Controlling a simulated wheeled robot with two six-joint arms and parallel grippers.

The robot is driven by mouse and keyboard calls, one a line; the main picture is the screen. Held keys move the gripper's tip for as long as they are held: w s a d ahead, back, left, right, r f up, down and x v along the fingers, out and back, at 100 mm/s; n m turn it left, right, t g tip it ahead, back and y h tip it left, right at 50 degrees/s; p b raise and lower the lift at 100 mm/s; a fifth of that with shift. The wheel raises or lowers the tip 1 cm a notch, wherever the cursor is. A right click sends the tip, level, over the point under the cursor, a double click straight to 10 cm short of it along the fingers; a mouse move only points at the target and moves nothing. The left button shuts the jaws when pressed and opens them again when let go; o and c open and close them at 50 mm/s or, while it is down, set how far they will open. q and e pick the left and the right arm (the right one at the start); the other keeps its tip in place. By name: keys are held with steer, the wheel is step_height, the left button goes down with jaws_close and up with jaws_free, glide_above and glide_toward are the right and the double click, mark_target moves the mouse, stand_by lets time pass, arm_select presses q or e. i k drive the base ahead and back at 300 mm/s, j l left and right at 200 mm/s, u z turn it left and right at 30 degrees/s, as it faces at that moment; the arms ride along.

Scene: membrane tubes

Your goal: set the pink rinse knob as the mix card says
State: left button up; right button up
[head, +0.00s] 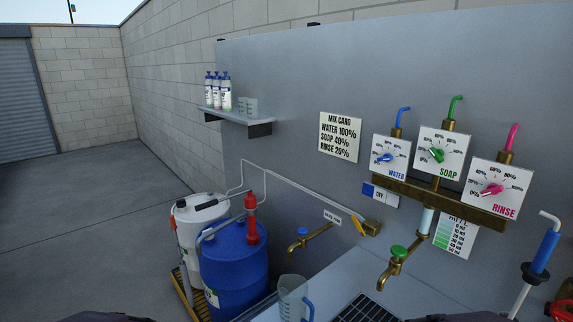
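The pink rinse knob (492,190) sits on the white RINSE dial plate (510,177) at the right of the panel. Its pointer aims left, about at the 0% end of the scale; the exact mark is small. The mix card (339,136) on the wall reads water 100%, soap 40%, rinse 20%. The green soap knob (437,155) and blue water knob (384,158) are on dials to its left. Neither of my grippers is in view; only dark parts, probably of my arms, show at the bottom edge.
A brass pipe (440,197) runs under the dials, with a green-handled tap (398,252) below. A clear jug (293,298) stands on the counter by a drain grate (364,309). A blue-handled wand (545,250) stands at right. Blue drum (234,272) stands at left.

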mark_target(492, 189)
steer(key=z, duration=1.4)
steer(key=j+z, duration=0.3)
steer(key=j, duration=1.25)
